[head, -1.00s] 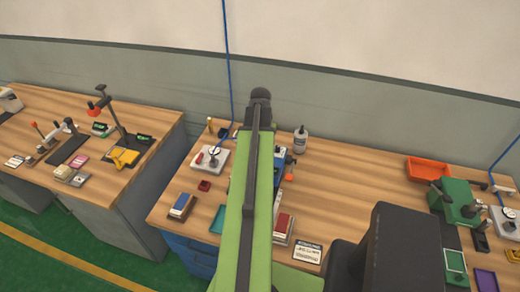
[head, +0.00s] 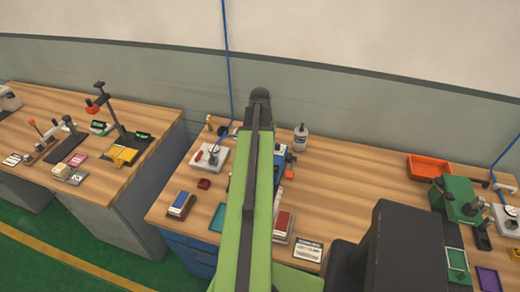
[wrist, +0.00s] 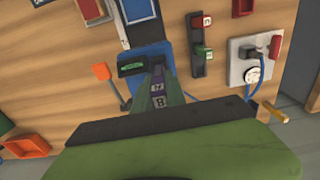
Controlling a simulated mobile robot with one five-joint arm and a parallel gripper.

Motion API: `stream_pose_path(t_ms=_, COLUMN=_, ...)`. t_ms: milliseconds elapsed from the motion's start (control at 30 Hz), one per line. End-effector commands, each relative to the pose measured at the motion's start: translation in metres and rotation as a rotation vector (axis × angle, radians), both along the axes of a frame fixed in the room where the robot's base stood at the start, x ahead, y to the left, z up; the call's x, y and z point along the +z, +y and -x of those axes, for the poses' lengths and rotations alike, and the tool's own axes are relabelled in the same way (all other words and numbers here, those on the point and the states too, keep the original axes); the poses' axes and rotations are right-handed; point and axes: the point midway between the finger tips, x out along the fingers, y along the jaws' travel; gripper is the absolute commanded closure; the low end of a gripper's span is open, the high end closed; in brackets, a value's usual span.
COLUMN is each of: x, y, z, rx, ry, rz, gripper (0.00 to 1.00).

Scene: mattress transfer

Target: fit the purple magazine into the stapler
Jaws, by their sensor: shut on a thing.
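My gripper (wrist: 158,98) is shut on the purple magazine (wrist: 157,88), which shows as a narrow purple strip with a white mark between the two green fingers. The blue device that looks like the stapler (wrist: 168,50) lies just beyond the fingertips in the wrist view, with a dark face and a small green display. The magazine's far end is close to its front; I cannot tell whether it touches or enters. In the head view my arm hides the gripper, the magazine and most of the stapler; only a blue edge of it (head: 281,160) shows.
An orange lever (wrist: 102,72) stands left of the stapler. A dark strip with red and green blocks (wrist: 199,50) and a white plate with a gauge (wrist: 252,65) lie to its right. The bench (head: 360,185) is clear right of centre.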

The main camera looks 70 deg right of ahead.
Motion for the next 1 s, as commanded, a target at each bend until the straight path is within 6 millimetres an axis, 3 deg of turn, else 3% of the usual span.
stream_pose_path(t_ms=1000, x=-0.027, y=0.0, z=0.0, rx=0.0, ry=0.0, rz=0.0, gripper=1.0)
